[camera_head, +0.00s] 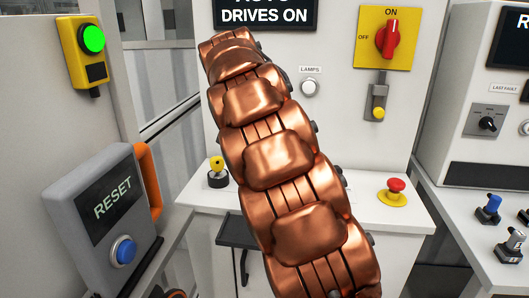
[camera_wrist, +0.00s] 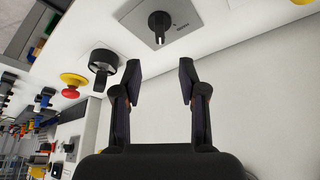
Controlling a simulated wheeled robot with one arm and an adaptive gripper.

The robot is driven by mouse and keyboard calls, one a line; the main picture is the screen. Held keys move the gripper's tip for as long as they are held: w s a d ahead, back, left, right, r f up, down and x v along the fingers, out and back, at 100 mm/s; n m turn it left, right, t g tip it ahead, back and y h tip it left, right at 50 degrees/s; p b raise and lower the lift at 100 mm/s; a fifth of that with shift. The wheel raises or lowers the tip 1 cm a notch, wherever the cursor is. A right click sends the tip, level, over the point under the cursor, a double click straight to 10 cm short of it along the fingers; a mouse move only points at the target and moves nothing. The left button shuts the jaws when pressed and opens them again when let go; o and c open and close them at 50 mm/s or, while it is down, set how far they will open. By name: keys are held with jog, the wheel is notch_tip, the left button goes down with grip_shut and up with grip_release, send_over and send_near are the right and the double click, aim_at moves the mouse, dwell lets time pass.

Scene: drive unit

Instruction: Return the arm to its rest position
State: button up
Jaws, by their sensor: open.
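My copper-coloured arm (camera_head: 280,165) rises across the middle of the head view and hides part of the white console behind it. My gripper does not show in the head view. In the wrist view my gripper (camera_wrist: 160,80) is open, with its two dark fingers apart and nothing between them. Beyond the fingertips is a white panel with a black rotary knob (camera_wrist: 158,25) on a grey plate. The fingers look apart from the knob.
A grey RESET box (camera_head: 105,215) with a blue button stands at the left. A red mushroom button (camera_head: 396,188) sits on the console ledge. A red rotary switch (camera_head: 388,38) is on the back panel. Joysticks (camera_head: 488,208) stand at the right.

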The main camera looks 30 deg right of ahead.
dwell(0.4)
jog(key=s+a+f+n+g+y+p, duration=0.1)
jog(key=s+a+f+n+p, duration=0.2)
jog(key=s, duration=0.9)
jog(key=s+a+f+n+g+y+p, duration=0.1)
jog(key=s+a+f+n+y+p, duration=0.1)
jog(key=s+a+n, duration=0.5)
jog(key=s+a+f+n+g+y+p, duration=0.1)
jog(key=s+a+f+n+p, duration=0.2)
jog(key=s+a, duration=0.6)
jog(key=s+f+n, duration=0.1)
jog(key=s+n, duration=0.1)
jog(key=s, duration=0.6)
jog(key=shift+s+p, duration=0.3)
jog(key=shift+s, duration=0.1)
jog(key=shift+a, duration=0.1)
